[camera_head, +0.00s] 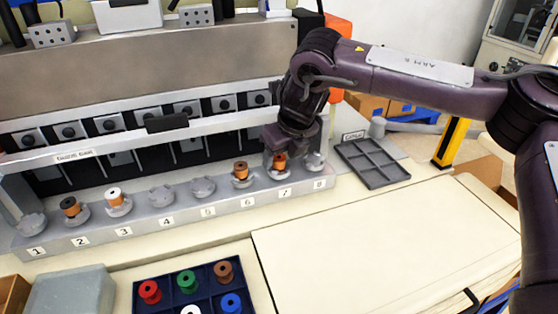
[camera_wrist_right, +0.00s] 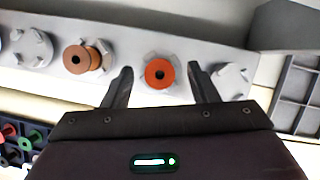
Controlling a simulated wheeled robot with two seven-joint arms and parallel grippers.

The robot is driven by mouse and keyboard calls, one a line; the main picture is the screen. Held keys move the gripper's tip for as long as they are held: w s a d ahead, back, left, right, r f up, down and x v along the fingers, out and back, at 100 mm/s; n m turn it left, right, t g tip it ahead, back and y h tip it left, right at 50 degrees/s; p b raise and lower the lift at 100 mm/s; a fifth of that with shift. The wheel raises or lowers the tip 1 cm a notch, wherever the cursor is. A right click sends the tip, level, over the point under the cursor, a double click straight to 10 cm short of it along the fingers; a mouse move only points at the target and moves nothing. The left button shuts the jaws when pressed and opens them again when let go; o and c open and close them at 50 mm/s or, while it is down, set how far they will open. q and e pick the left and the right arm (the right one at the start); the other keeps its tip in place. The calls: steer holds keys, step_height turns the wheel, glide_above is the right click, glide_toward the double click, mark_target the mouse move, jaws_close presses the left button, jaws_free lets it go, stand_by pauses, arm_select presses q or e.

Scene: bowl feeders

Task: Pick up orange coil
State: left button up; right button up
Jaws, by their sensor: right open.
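The orange coil (camera_head: 279,162) sits on the holder above number 7 of the feeder's front ledge. In the right wrist view the orange coil (camera_wrist_right: 159,73) shows from above, with its dark centre hole, between my two fingers. My right gripper (camera_head: 283,149) is open and points down over this holder, with one finger (camera_wrist_right: 119,88) on each side of the coil. I see gaps between the fingers and the coil. The gripper partly covers the coil in the head view. My left gripper is not in view.
A brown-orange coil (camera_head: 241,171) stands on holder 6, close beside my gripper. Holder 8 (camera_head: 315,161) is empty. A grey compartment tray (camera_head: 373,164) lies to the right. A dark blue tray (camera_head: 165,272) at the front holds several coils. The pale table at right is clear.

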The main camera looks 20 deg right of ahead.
steer(key=shift+c, duration=0.4)
steer(key=c, duration=1)
steer(key=shift+o, duration=0.2)
